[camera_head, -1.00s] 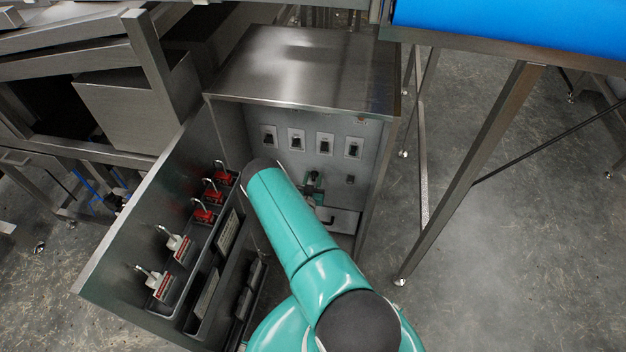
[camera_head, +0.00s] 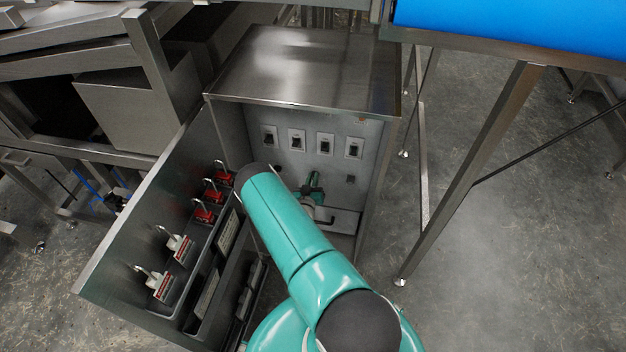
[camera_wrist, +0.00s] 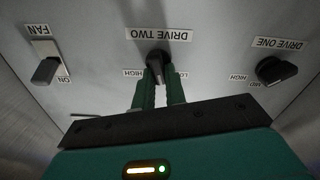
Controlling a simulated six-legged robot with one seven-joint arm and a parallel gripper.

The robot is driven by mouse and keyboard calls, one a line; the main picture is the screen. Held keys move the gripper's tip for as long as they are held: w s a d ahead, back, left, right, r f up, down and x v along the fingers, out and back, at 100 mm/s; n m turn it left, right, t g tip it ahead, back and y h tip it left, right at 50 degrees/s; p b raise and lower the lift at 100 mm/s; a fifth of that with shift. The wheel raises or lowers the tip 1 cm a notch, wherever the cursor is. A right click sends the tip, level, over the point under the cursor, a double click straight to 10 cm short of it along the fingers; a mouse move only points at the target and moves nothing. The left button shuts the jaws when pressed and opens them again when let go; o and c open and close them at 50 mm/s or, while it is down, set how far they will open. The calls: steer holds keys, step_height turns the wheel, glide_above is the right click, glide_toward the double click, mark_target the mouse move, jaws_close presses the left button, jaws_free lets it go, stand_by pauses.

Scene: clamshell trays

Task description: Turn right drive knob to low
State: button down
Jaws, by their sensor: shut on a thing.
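The DRIVE TWO knob (camera_wrist: 157,62) is black and sits mid-panel in the wrist view, where the labels appear upside down. HIGH shows to its left and LOW to its right. My gripper (camera_wrist: 161,90) is shut on this knob, a green finger on each side. The knob's grip lies roughly along the fingers; its exact setting is partly hidden. The DRIVE ONE knob (camera_wrist: 276,70) is at the right, turned sideways, untouched. In the head view my gripper (camera_head: 314,186) is small at the cabinet panel, partly behind my arm; the held knob cannot be made out there.
A FAN switch (camera_wrist: 46,70) is left in the wrist view. The steel cabinet (camera_head: 310,68) has its door (camera_head: 150,235) open at left, holding red and white lockout tags. Several switches (camera_head: 297,140) line the panel's upper part. A blue conveyor (camera_head: 520,25) stands at upper right.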

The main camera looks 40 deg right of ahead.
steer(key=shift+w+a+f+n, duration=0.1)
steer(key=shift+n, duration=1.65)
steer(key=shift+w+a+f+n, duration=0.1)
steer(key=shift+n, duration=1.65)
steer(key=c, duration=1.4)
jaws_free()
steer(key=shift+c, duration=0.2)
steer(key=v, duration=1.3)
steer(key=shift+s+a, duration=0.2)
steer(key=shift+a, duration=0.1)
